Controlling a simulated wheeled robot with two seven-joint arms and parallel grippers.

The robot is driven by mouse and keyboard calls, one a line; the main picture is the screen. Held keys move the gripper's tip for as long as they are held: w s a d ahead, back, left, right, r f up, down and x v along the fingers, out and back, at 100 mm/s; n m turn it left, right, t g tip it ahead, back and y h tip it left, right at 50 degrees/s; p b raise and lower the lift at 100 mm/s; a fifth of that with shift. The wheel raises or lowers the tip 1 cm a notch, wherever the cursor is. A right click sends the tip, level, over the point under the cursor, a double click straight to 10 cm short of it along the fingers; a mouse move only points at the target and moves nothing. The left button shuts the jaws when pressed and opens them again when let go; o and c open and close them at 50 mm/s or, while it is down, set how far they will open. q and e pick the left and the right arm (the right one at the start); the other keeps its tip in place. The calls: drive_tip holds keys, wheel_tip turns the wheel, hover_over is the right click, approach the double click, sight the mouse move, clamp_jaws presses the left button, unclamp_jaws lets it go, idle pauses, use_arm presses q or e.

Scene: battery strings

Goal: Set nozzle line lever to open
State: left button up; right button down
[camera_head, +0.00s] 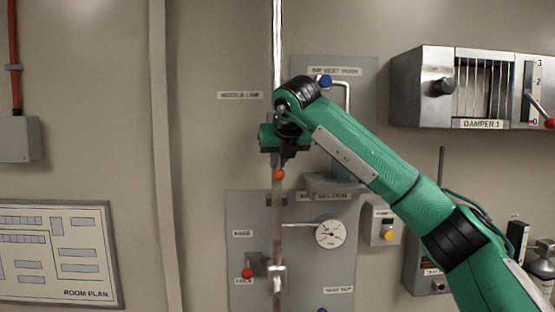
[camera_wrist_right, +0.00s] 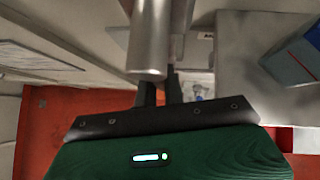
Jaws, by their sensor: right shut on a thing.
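The nozzle line label (camera_head: 240,96) is on the wall left of a vertical metal pipe (camera_head: 277,50). My right gripper (camera_head: 285,155) is in front of this pipe, just right of the label, and shut. Its fingers (camera_wrist_right: 160,92) also show in the right wrist view, partly behind a grey metal cylinder (camera_wrist_right: 150,45). An orange ball knob (camera_head: 278,174) shows just below the gripper, and I take it as the end of the nozzle line lever. The lever's shaft and pivot are hidden behind my gripper and wrist, so its angle cannot be told. My left gripper is not in view.
A panel with a gauge (camera_head: 330,234) and a red knob (camera_head: 248,273) is below. A blue knob (camera_head: 325,81) sits right of my wrist. The damper box (camera_head: 420,85) is at the upper right. A room plan board (camera_head: 60,255) hangs at the lower left.

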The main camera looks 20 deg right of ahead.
drive_tip(key=shift+f, duration=0.1)
drive_tip(key=c, duration=1.5)
unclamp_jaws()
drive_tip(key=shift+d, duration=0.1)
drive_tip(key=shift+s+r+b, duration=0.45)
drive_tip(key=shift+r, duration=0.05)
drive_tip(key=b+v, duration=0.4)
drive_tip(key=v, duration=0.8)
drive_tip(key=shift+s+r, duration=0.2)
drive_tip(key=shift+r, duration=0.05)
